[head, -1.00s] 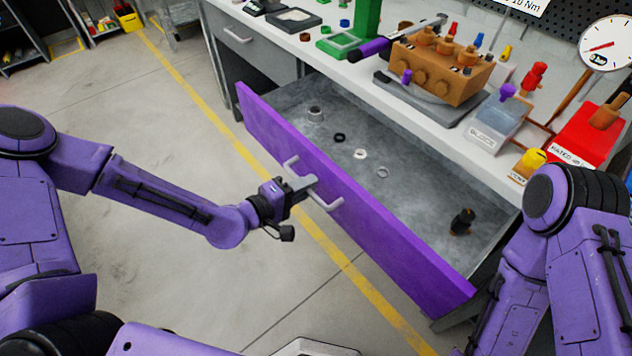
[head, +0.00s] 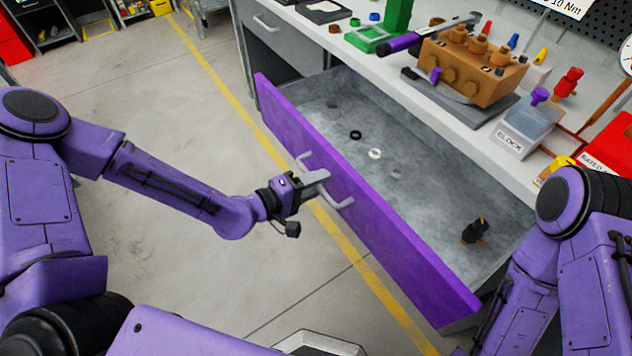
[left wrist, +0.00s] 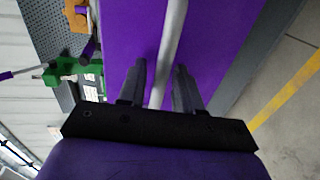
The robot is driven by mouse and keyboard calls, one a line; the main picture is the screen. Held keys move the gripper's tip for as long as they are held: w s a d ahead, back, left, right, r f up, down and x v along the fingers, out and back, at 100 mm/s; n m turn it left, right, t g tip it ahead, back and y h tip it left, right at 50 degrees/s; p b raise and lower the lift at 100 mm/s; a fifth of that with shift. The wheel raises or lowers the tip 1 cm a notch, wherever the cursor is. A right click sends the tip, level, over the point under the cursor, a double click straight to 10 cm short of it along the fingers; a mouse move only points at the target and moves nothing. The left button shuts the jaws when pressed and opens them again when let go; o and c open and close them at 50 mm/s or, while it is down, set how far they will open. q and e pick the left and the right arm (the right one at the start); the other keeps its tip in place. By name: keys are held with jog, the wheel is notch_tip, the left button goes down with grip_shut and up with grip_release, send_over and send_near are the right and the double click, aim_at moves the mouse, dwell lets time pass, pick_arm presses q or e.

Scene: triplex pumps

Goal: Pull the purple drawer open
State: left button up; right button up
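The purple drawer (head: 375,215) stands pulled out from under the workbench, its grey inside showing. Its pale bar handle (head: 340,204) is on the front panel and also shows in the left wrist view (left wrist: 174,30).
Inside the drawer are a black ring (head: 355,135), a white ring (head: 375,154) and a small black part (head: 475,231). Open floor lies before the drawer.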

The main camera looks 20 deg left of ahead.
pick_arm(q)
jog(key=shift+a, duration=0.1)
jog(key=p+v, duration=0.3)
jog(key=v, duration=0.7)
jog(key=shift+s, duration=0.25)
jog(key=shift+a+r, duration=0.1)
jog(key=shift+r, duration=0.05)
jog(key=s+a+f+n+g+y, duration=0.1)
jog(key=a+f+n+g+y, duration=0.15)
jog(key=a+f+y, duration=0.7)
jog(key=s+a+f+m+g+y, duration=0.1)
jog(key=s+f+m+g+y, duration=0.1)
jog(key=s+f, duration=0.3)
jog(key=s+a+f+m+g+y, duration=0.1)
jog(key=s+f+m+g+y, duration=0.1)
jog(key=s, duration=0.9)
notch_tip(320, 180, down, 4)
jog(key=shift+s+r+m+g, duration=0.25)
jog(key=shift+m+g, duration=0.5)
jog(key=shift+g, duration=0.4)
